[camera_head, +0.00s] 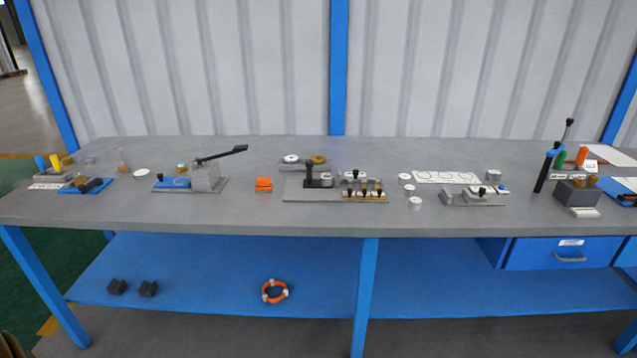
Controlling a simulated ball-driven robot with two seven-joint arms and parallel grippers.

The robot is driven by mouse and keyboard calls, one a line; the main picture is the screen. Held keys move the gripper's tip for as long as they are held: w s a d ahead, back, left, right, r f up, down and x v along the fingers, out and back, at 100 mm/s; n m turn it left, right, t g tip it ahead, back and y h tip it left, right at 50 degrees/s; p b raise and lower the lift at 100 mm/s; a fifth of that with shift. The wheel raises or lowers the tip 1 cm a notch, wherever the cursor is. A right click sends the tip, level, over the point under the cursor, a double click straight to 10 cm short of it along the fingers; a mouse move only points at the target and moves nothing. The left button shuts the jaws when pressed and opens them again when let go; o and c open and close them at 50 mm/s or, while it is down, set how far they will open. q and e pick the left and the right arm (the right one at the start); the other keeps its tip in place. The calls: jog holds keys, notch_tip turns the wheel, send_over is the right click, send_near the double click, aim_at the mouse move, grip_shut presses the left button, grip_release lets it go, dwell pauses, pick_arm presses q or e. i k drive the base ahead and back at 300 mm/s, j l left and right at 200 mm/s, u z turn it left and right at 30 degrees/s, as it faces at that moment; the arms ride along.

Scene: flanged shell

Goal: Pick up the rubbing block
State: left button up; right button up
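No object is clearly marked as the rubbing block, and I cannot tell for sure which one it is. A small orange block (264,184) sits alone on the grey workbench (240,212), left of the middle fixture. A flat pale block (585,212) lies near the front edge at the right, in front of a dark box (577,192). Neither of my grippers shows in the head view, and nothing is seen held.
A lever press (206,176) stands left and a fixture plate (300,190) in the middle. Small white cylinders (415,203) and a clamp base (472,198) are right of it. Dark blocks (148,289) and an orange ring (275,291) lie on the blue lower shelf (210,275).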

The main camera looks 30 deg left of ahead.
aim_at(264, 184)
jog(key=j+z, duration=0.25)
jog(key=j, duration=0.15)
jog(key=k+j+z, duration=0.1)
jog(key=j+z, duration=0.2)
jog(key=k+j+z, duration=0.25)
jog(key=j, duration=0.25)
jog(key=j+z, duration=0.3)
jog(key=k+j, duration=0.05)
jog(key=j, duration=0.05)
